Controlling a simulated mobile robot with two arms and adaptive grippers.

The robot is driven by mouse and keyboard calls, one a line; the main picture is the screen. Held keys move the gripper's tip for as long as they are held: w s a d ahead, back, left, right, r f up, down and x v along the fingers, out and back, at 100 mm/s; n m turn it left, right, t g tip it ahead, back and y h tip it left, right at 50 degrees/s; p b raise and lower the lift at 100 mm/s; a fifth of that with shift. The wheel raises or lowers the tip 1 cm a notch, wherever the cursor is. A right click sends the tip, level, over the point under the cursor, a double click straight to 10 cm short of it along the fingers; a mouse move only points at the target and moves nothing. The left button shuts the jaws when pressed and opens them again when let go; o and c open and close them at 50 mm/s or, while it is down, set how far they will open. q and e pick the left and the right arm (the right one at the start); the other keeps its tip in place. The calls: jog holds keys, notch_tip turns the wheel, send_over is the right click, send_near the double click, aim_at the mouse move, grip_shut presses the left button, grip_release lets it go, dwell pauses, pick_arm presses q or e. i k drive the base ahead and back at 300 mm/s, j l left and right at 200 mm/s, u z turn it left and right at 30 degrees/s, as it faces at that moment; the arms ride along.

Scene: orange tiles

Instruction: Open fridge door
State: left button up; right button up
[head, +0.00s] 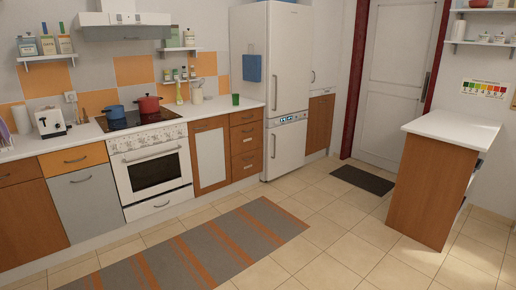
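The white fridge (290,70) stands at the far end of the counter row, in the upper middle of the head view. Its tall upper door is closed and has a long vertical handle (275,92) near its left edge. A lower door (286,152) below a small panel is also closed, with its own vertical handle (273,146). Neither of my grippers shows in this view.
A counter with stove (152,165) and drawers runs along the left wall to the fridge. A striped rug (205,250) lies on the tiled floor. A dark mat (362,180) lies before the white door (394,75). A white-topped island (430,190) stands at right. The floor before the fridge is clear.

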aim_at(290, 25)
jog(key=i, duration=3.35)
jog(key=i+u, duration=0.15)
jog(key=i, duration=0.4)
jog(key=i+l+u, duration=0.1)
jog(key=i, duration=0.45)
jog(key=i+l+u, duration=0.15)
jog(key=i, duration=0.4)
jog(key=i+l+u, duration=0.15)
jog(key=i+l, duration=0.15)
jog(key=i, duration=0.25)
